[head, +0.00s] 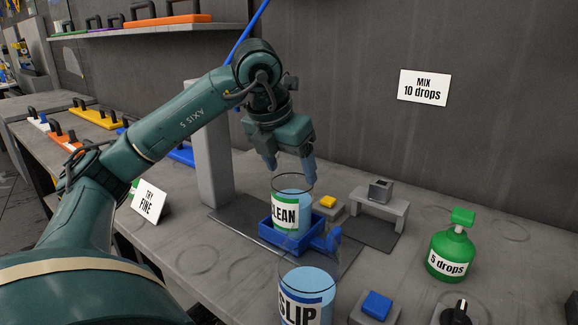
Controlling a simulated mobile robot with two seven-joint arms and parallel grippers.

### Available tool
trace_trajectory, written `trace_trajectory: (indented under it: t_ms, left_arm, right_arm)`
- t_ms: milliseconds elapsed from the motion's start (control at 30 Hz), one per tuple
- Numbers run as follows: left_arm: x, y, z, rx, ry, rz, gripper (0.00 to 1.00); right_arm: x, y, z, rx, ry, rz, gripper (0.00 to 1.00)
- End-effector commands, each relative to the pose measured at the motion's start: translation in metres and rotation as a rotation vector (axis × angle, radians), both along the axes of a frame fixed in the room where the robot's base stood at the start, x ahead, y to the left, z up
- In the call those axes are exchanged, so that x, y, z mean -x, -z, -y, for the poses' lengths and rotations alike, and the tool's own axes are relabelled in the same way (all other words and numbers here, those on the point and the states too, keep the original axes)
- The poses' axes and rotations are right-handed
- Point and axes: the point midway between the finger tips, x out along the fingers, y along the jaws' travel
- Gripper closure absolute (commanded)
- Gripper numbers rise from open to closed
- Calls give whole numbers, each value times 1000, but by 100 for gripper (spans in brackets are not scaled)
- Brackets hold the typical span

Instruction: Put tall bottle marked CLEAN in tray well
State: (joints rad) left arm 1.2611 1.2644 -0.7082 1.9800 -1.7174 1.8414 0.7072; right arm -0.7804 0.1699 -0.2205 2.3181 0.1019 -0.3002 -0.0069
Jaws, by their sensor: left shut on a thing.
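The tall clear bottle marked CLEAN (285,213) holds light blue liquid and stands upright, its lower part inside the blue tray well (269,233). Its base is hidden by the tray wall, so I cannot tell whether it rests on the bottom. My left gripper (290,170) comes down from above and is shut on the bottle near its rim, one blue finger on each side. My right gripper is not in view.
A clear container marked SLIP (305,294) stands in front of the tray. A green bottle marked 5 drops (451,256) is at the right. A small grey stand (379,202) and a yellow button (327,202) are behind. A grey post (211,150) rises at the left.

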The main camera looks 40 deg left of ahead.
Motion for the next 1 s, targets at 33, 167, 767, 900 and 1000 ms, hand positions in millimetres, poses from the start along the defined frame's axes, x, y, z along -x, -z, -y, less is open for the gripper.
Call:
trace_trajectory:
  t_ms: [33, 167, 767, 900, 1000]
  left_arm:
    - [0, -1, 0, 1, 0, 2, 69]
    - [0, 2, 0, 1, 0, 1, 69]
    - [0, -1, 0, 1, 0, 1, 8]
    - [5, -16, 1, 2, 1, 3, 8]
    - [12, -35, 2, 1, 3, 5, 8]
  right_arm:
    - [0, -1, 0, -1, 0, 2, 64]
    - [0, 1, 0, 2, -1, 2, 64]
    - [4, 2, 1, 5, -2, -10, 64]
    - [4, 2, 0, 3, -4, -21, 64]
    - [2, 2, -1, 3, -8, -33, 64]
